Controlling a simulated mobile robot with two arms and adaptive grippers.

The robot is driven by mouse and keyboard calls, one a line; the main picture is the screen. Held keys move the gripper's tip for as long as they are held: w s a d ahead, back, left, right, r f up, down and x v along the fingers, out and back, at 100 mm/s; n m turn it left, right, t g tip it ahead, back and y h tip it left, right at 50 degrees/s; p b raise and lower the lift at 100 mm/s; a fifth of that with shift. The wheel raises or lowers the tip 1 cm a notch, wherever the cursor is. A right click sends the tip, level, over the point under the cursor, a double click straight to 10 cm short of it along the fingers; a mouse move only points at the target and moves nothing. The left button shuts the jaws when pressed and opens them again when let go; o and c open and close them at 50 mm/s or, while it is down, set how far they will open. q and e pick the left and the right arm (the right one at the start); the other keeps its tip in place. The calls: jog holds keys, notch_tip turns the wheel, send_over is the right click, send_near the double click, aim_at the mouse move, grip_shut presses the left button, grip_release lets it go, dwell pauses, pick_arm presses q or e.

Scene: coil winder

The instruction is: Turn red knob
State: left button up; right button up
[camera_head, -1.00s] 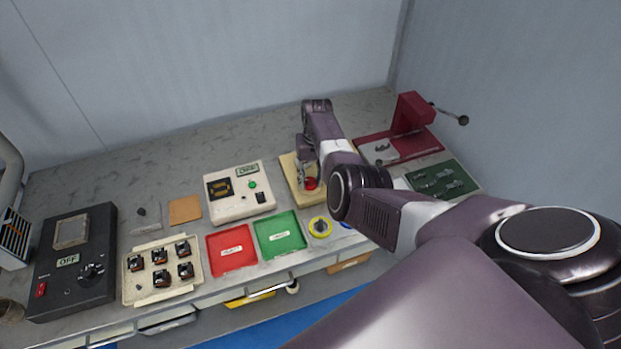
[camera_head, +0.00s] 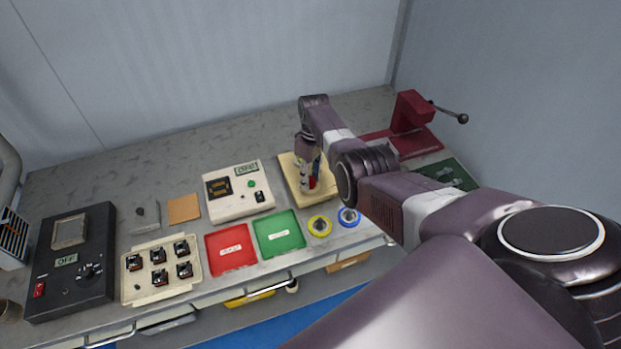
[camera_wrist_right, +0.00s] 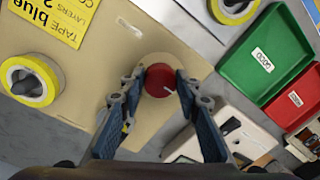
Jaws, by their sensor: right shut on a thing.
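The red knob (camera_wrist_right: 160,80) sits on a beige board (camera_wrist_right: 150,35) and fills the gap between my fingertips in the right wrist view. A short white mark shows on its face. My right gripper (camera_wrist_right: 159,88) is shut on the red knob, one finger on each side. In the head view my right gripper (camera_head: 309,180) points down over the beige board (camera_head: 289,171), with a bit of red between its fingers. My left gripper is in neither view.
Left of the board stand a white device (camera_head: 238,192), a red tray (camera_head: 231,247) and a green tray (camera_head: 279,233). Yellow (camera_head: 319,226) and blue (camera_head: 348,217) tape rolls lie in front. A dark red press (camera_head: 412,112) stands to the right, partly behind my arm.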

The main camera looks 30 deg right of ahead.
aim_at(312, 179)
jog(key=shift+w+r, duration=0.1)
jog(key=shift+w, duration=0.05)
dwell(0.3)
jog(key=o, duration=1.2)
jog(key=shift+c, duration=0.2)
notch_tip(312, 179, up, 12)
jog(key=shift+d, duration=0.4)
